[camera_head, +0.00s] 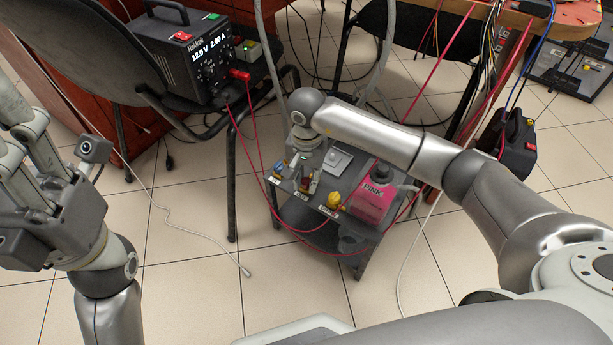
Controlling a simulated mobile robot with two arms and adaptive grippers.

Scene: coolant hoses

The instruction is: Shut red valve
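A small cart (362,262) stands on the tiled floor, with a row of small valves along its front edge. A yellow valve handle (334,199) shows clearly at the right of the row, and a blue one (280,167) at the left. Between them is a small dark reddish part (312,183), possibly the red valve, partly hidden and too small to read its position. My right gripper (303,165) points down just above this part of the row; contact and finger opening cannot be made out. My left gripper (18,125) is at the far left, away from the cart, its opening unclear.
A power supply (190,55) rests on a black chair to the left. Red hoses or cables run around the cart. Floor in front is mostly clear.

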